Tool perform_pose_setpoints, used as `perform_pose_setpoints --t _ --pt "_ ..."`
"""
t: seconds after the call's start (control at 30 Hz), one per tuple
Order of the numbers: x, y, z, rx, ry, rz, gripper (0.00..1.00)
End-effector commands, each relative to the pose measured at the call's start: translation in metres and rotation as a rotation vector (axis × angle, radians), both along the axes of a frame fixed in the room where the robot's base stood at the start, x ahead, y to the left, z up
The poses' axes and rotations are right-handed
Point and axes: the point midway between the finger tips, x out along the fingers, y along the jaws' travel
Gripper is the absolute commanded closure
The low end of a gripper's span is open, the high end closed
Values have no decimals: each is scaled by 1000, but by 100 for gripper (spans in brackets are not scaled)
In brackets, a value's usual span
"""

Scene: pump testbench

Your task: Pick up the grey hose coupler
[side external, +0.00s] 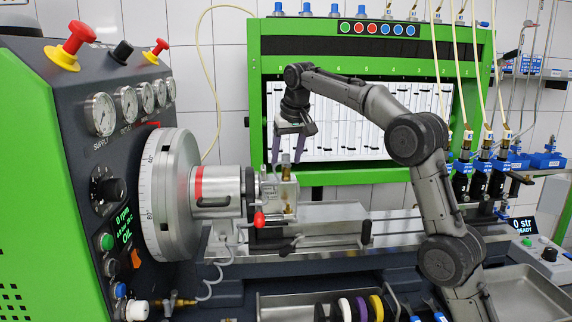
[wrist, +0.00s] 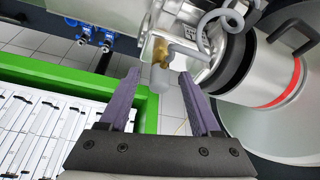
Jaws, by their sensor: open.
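The grey hose coupler appears to be the small grey cylinder (wrist: 159,80) in the middle of the wrist view, beside a brass fitting (wrist: 159,50). A grey curled hose (wrist: 204,24) shows just above it. My gripper (wrist: 160,75) is open, its two purple fingers on either side of the cylinder in the picture with gaps to both. In the side view my gripper (side external: 286,163) points down over the pump block (side external: 281,195), where a brass fitting (side external: 286,160) shows between the fingers. The coupler itself is hard to make out there. I cannot tell how far the fingertips reach around it.
The large graduated disc (side external: 165,195) and steel chuck (side external: 215,188) stand left of the pump block. A red-knobbed lever (side external: 260,220) is in front. The green-framed gauge panel (side external: 388,60) rises behind. A tray with coloured rings (side external: 360,308) lies at the front.

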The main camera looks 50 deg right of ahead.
Motion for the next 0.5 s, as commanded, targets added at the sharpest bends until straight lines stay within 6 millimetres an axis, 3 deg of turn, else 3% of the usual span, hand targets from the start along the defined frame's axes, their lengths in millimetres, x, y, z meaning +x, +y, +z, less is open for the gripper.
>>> perform_pose_setpoints --t 0.13,0.4,0.5 --pt "5 -3 -15 0 1 0 36" --pt "6 -4 -17 0 -1 0 36" --pt "6 -4 -17 0 -1 0 52"
